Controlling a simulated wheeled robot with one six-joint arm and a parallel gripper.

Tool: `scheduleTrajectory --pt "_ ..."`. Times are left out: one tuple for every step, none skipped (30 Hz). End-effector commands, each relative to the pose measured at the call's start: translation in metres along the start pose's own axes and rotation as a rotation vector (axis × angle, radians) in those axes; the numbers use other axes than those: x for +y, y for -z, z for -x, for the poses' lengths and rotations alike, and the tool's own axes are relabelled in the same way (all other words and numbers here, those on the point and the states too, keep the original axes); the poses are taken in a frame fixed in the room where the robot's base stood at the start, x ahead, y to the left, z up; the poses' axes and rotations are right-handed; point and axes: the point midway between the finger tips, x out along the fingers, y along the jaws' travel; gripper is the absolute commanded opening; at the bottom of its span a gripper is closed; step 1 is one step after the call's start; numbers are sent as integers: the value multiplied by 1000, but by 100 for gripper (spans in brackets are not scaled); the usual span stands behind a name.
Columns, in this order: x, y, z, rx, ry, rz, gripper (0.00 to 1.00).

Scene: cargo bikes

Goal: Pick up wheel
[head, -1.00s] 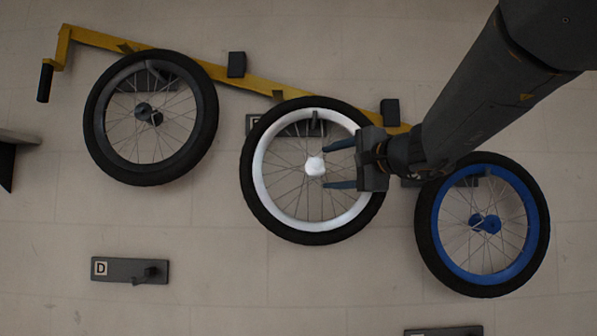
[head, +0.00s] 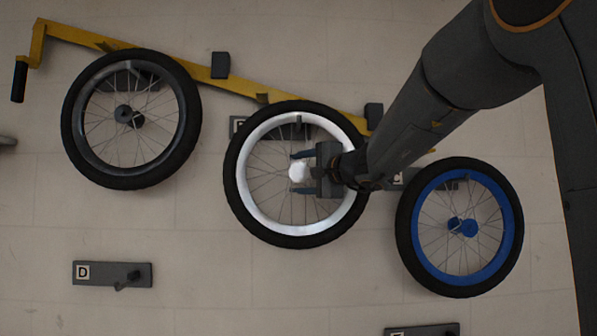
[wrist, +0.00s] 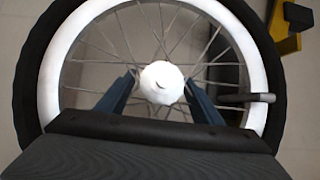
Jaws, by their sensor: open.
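A wheel with a white rim (head: 249,206), black tyre and white hub (head: 298,171) hangs on the wall in the middle of the head view. My gripper (head: 297,172) is in front of this wheel, its jaws open, one finger above and one below the hub. In the wrist view the white hub (wrist: 160,83) lies between the two blue-grey fingertips (wrist: 160,82), with a gap on each side. A black-rimmed wheel (head: 77,140) hangs to the left, and a blue-rimmed wheel (head: 419,250) to the lower right. My wrist covers the right part of the white rim.
A yellow bar (head: 150,58) with a black handle (head: 19,82) runs behind and above the wheels. An empty bracket labelled D (head: 112,274) is at the lower left. Another dark bracket (head: 420,330) shows at the bottom edge. The wall below the white-rimmed wheel is clear.

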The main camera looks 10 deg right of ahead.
Motion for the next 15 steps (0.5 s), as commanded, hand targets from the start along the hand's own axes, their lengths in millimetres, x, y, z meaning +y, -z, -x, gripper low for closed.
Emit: scheduleTrajectory --pt "0 0 0 0 0 0 60" --pt "0 0 0 0 0 0 60" --pt "0 0 0 0 0 0 60" --pt "0 0 0 0 0 0 55" --pt "0 0 0 0 0 0 50" --pt "0 0 0 0 0 0 44" --pt "0 0 0 0 0 0 39" --pt "0 0 0 0 0 0 33" --pt "0 0 0 0 0 0 27" --pt "0 0 0 0 0 0 22" --pt "0 0 0 0 0 0 17" --pt "0 0 0 0 0 0 10" --pt "0 0 0 0 0 0 5" --pt "0 0 0 0 0 0 0" --pt "0 0 0 0 0 0 0"
